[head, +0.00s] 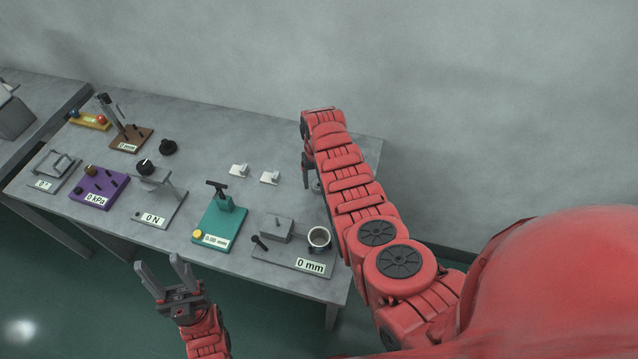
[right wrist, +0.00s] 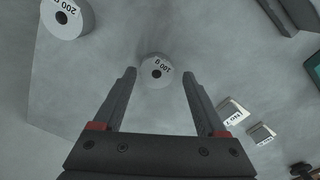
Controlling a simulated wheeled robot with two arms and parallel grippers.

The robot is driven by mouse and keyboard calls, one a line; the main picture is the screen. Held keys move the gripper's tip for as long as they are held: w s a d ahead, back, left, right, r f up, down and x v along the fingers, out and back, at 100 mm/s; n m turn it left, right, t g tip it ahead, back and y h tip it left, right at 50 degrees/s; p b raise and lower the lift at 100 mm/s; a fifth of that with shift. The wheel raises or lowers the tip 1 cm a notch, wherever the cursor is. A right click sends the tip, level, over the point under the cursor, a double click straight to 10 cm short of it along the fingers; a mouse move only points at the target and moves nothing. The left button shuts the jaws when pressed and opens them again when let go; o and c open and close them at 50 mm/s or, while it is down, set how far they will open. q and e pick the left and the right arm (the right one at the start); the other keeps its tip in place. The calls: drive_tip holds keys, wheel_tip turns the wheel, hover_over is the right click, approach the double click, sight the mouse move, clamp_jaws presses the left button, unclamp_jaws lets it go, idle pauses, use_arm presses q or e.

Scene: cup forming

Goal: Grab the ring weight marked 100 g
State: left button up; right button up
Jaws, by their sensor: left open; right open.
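The ring weight marked 100 g (right wrist: 148,64) is a small grey disc with a dark centre hole, lying on the grey table in the right wrist view. My right gripper (right wrist: 159,72) is open above it, with the weight between and slightly beyond the fingertips; I see no contact. In the head view my right gripper (head: 308,172) hangs over the table's right part, and my arm mostly hides what lies beneath. My left gripper (head: 158,262) is open and empty in front of the table's near edge.
A larger ring weight marked 200 g (right wrist: 67,18) lies to the upper left in the wrist view. Two small white blocks (head: 239,170) (head: 269,177) lie left of my right gripper. A 0 mm station (head: 290,258) with a cup and a green device (head: 220,228) stand nearer the front.

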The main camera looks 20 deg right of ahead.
drive_tip(key=shift+w+f, duration=0.1)
drive_tip(key=shift+f, duration=0.85)
clamp_jaws()
